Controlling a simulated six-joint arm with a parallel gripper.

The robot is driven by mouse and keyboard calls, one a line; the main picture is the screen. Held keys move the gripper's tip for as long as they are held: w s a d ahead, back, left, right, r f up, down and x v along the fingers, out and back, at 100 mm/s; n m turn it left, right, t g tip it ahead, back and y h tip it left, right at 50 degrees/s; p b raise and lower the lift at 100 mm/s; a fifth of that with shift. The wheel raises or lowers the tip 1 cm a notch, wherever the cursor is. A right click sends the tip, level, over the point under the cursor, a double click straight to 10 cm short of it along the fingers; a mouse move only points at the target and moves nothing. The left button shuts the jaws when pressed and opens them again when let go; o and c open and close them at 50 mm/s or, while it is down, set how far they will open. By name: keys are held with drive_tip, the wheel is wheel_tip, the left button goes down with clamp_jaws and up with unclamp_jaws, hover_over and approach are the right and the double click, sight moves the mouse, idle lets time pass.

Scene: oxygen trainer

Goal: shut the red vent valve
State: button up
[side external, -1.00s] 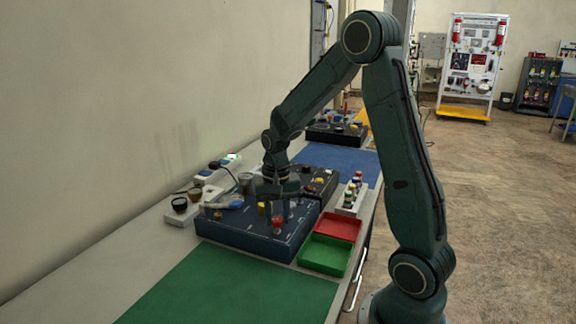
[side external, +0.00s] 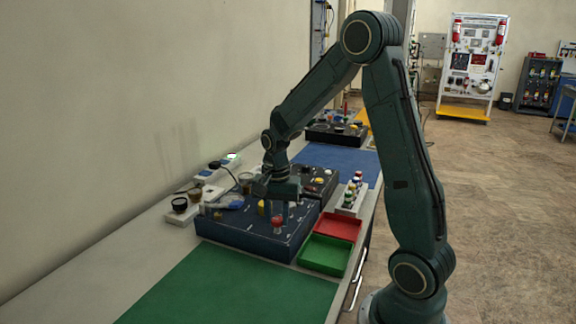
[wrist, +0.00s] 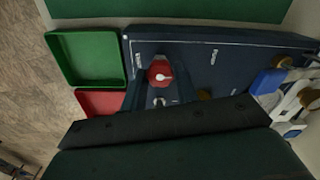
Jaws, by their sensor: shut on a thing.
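The red vent valve (side external: 277,222) is a red knob near the front right of the dark blue panel box (side external: 235,236). My gripper (side external: 277,213) points down over the panel. Its two fingers stand on either side of the knob, and it is shut on the red valve. The wrist view shows the fingers (wrist: 160,82) beside the knob, with the near part of the panel hidden behind the gripper body.
A red tray (side external: 338,226) and a green tray (side external: 325,255) sit to the right of the panel. A green mat (side external: 230,290) lies in front. A rack of small bottles (side external: 350,198) stands behind the trays. Cups and a power strip line the wall side.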

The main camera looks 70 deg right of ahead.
sight(277, 219)
drive_tip(key=o, duration=1)
drive_tip(key=shift+r, duration=0.15)
wheel_tip(277, 219, up, 14)
drive_tip(key=shift+f, duration=0.2)
drive_tip(key=s+a+r+n+t, duration=0.1)
drive_tip(key=s+a+n+t, duration=0.1)
drive_tip(key=s+a+n, duration=0.3)
drive_tip(key=s+a+n+t, duration=0.1)
drive_tip(key=s+a+n, duration=0.4)
drive_tip(key=s+a+r+n+t, duration=0.1)
drive_tip(key=s+a+n+t, duration=0.1)
drive_tip(key=s+a+n, duration=0.3)
drive_tip(key=shift+s+r+t, duration=0.3)
drive_tip(key=shift+s, duration=0.15)
